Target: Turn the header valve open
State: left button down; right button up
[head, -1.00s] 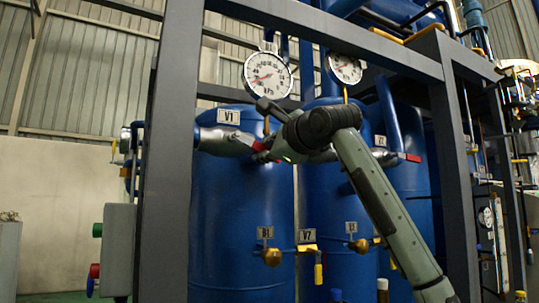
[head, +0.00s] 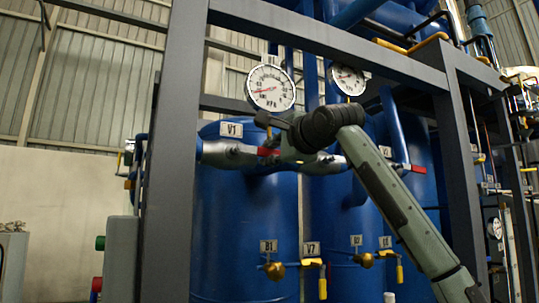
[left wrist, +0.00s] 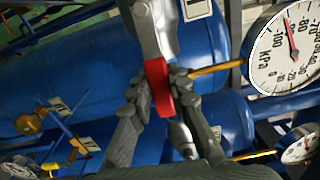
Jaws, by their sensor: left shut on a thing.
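The header valve is on a silver horizontal pipe (head: 222,152) in front of the blue tank marked V1. Its red handle (head: 268,152) shows partly beside my left gripper (head: 278,150), whose arm crosses from the lower right. In the left wrist view, the red handle (left wrist: 158,88) lies between the two fingers of my left gripper (left wrist: 160,98), which is shut on it. There the handle looks roughly in line with the silver pipe (left wrist: 165,25). The valve body is partly hidden by the gripper. My right gripper is not in view.
A round pressure gauge (head: 270,87) stands just above the gripper, with a second gauge (head: 348,79) to its right. Another red handle (head: 417,169) is further right. Dark frame posts (head: 165,180) flank the tanks. Small yellow valves (head: 273,270) sit below.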

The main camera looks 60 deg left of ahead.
pick_arm(q)
jog(key=c, duration=1.4)
grip_release()
jog(key=s+d, duration=0.1)
jog(key=d, duration=1.1)
